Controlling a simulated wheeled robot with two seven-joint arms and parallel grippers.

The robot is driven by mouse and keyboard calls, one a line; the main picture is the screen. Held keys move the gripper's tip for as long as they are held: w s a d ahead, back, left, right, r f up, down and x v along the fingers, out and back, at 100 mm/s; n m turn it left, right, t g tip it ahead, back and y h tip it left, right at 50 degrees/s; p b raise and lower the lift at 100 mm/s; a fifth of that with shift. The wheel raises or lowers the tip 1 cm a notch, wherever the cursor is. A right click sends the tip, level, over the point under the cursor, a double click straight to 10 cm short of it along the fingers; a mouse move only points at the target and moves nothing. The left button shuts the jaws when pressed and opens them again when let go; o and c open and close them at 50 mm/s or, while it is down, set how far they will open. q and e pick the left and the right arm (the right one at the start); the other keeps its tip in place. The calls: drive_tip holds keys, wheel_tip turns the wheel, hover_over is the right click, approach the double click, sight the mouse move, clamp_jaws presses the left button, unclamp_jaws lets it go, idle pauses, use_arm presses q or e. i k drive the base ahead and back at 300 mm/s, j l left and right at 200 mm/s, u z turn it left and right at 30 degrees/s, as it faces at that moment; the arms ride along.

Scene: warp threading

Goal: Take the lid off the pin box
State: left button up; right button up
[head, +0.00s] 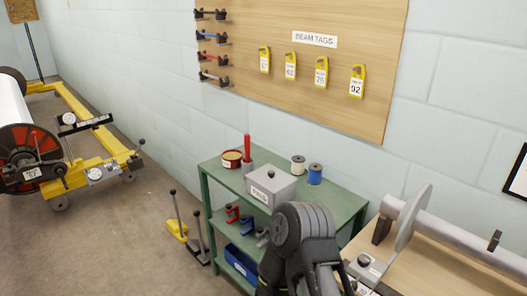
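The pin box (268,196) is a grey box with a label on its front that seems to read PINS. It stands on the top of a green shelf unit. Its grey lid (283,182) is on it, with a dark knob on top. I see no fingertips of either gripper.
A wooden bench (425,275) with a roller stands at right. Yellow-framed machinery stands at left.

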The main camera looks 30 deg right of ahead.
sight(273, 180)
drive_tip(key=i+l, duration=0.1)
drive_tip(key=i, duration=0.4)
drive_tip(key=i+l+z, duration=0.1)
drive_tip(key=i, duration=0.4)
